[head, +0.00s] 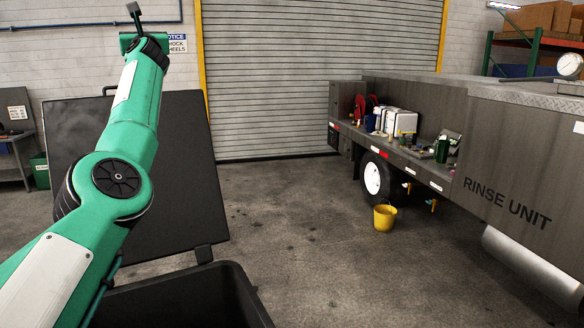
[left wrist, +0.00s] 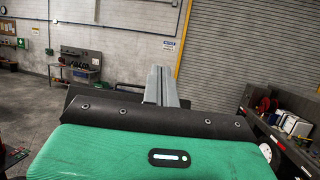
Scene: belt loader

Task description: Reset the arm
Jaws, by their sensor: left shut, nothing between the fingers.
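My left arm, green with white panels, comes in from the left in the head view and reaches up past the wall. My left gripper (head: 134,10) is a small dark shape at the top, raised high in the air. In the left wrist view the gripper's grey fingers (left wrist: 161,84) stand close together, shut with nothing between them, above the dark bracket and green wrist housing. They touch nothing that I can see. My right arm and gripper are not in view.
A large black bin (head: 185,300) with a raised lid (head: 170,200) stands close by my left arm. A truck marked RINSE UNIT (head: 505,190) is on the right, with items on its side shelf. A yellow bucket (head: 384,218) stands on the floor. Open concrete lies between.

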